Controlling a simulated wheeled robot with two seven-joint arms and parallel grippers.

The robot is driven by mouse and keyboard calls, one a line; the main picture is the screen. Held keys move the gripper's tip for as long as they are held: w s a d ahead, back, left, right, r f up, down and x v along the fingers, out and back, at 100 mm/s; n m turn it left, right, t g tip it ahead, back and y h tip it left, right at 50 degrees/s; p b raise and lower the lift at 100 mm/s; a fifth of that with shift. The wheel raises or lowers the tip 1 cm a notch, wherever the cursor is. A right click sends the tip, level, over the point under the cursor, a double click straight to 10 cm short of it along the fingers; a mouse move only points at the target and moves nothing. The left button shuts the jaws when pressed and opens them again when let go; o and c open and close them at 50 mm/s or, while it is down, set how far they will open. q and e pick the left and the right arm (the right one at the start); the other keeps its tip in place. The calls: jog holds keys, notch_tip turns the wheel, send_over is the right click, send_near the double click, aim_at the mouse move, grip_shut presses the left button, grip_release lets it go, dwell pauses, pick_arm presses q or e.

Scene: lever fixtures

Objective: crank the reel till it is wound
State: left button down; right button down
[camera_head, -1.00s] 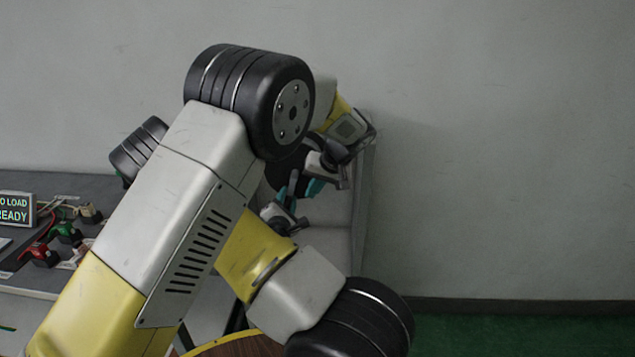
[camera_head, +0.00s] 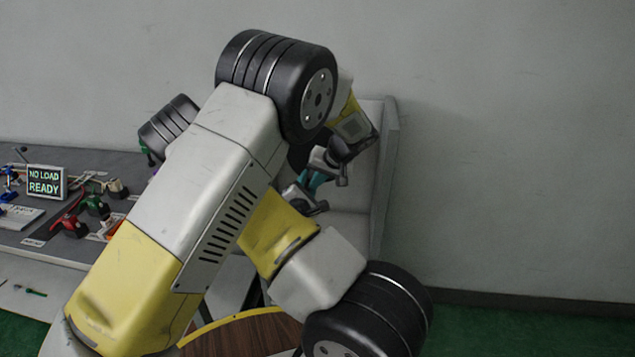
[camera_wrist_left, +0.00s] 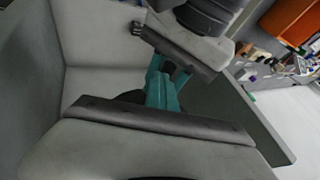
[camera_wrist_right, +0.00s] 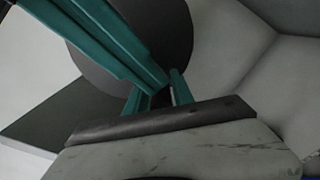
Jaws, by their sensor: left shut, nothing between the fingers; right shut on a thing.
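The right wrist view shows teal bars (camera_wrist_right: 113,45) in front of a dark round disc (camera_wrist_right: 165,35). The left wrist view shows a teal part (camera_wrist_left: 162,88). My left gripper (camera_head: 340,167) is shut and empty beside the fixture. My right gripper (camera_head: 312,205) is shut on part of the reel, which looks like its crank; the grip itself is mostly hidden. I cannot tell how far the reel is wound.
A grey side panel (camera_head: 388,150) stands close to the right of the grippers. On the bench at left are a NO LOAD READY sign (camera_head: 45,183), a red fixture (camera_head: 70,222) and a green one (camera_head: 95,205). A round wooden top (camera_head: 245,338) is at the front.

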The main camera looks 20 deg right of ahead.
jog(key=c, duration=1.3)
grip_release()
jog(key=shift+s+d, duration=0.15)
jog(key=shift+d, duration=0.1)
jog(key=shift+c, duration=0.2)
jog(key=shift+o, duration=0.2)
jog(key=shift+s+a, duration=0.1)
jog(key=shift+a, duration=0.05)
